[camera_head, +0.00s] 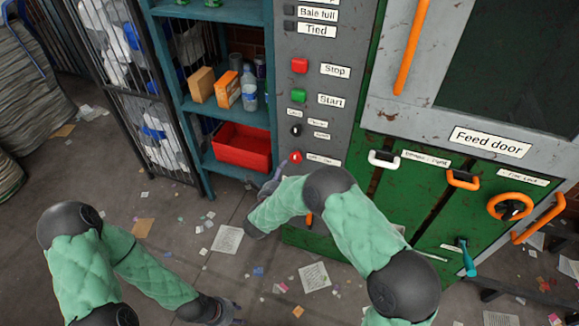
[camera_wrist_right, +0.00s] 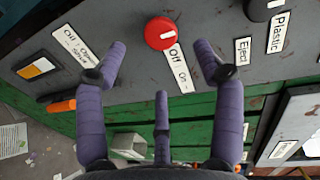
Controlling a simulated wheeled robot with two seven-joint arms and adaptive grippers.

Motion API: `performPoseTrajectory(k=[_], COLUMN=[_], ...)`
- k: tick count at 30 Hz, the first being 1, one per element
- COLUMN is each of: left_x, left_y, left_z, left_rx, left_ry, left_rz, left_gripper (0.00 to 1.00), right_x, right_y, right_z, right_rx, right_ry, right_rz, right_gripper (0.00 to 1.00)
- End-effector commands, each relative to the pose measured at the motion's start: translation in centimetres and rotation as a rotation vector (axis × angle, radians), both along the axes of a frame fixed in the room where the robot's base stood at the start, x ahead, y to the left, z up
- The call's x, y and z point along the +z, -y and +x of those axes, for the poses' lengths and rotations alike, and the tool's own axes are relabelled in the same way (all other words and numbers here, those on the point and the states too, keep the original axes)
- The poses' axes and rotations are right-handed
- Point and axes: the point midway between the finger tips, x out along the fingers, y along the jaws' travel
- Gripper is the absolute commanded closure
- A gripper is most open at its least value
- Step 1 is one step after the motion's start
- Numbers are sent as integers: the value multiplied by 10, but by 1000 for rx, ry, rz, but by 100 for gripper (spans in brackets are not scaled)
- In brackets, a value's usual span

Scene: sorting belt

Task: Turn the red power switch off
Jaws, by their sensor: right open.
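The red power switch (camera_head: 296,157) is a round knob low on the grey control panel, just above my right gripper (camera_head: 272,183). In the right wrist view the knob (camera_wrist_right: 158,32) has a short white mark pointing to the right of the picture. An "Off / On" label (camera_wrist_right: 178,68) sits beside it. My right gripper is open and empty; its two outer purple fingers stand either side of the knob, and the middle finger lies below it. I see no contact. My left gripper (camera_head: 228,312) is low at the bottom edge, partly cut off, its jaws unclear.
The red Stop button (camera_head: 299,65), green Start button (camera_head: 299,96) and a black selector (camera_head: 296,130) are above the switch. A black knob (camera_wrist_right: 262,8) labelled Plastic is near it. A blue shelf with a red bin (camera_head: 240,147) stands left. Paper scraps litter the floor.

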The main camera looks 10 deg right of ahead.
Motion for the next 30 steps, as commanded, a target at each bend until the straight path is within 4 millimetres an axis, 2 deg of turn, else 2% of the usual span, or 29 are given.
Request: performPoseTrajectory(k=[3, 9, 25, 28, 30], left_x=[0, 0, 0, 0, 1], left_y=[0, 0, 0, 0, 0], left_z=[0, 0, 0, 0, 0], left_rx=[0, 0, 0, 0, 0], left_ry=[0, 0, 0, 0, 0], left_rz=[0, 0, 0, 0, 0], left_gripper=[60, 60, 60, 60, 60], right_x=[3, 4, 4, -4, -20], right_y=[-10, -16, -16, -15, -14], right_z=[-13, -23, -24, -23, -23], right_rx=[2, 1, 1, 26, 78], right_ry=[0, 0, -2, -40, -114], right_rz=[-1, 0, -1, -14, -36], right_gripper=[31, 31, 31, 31, 31])
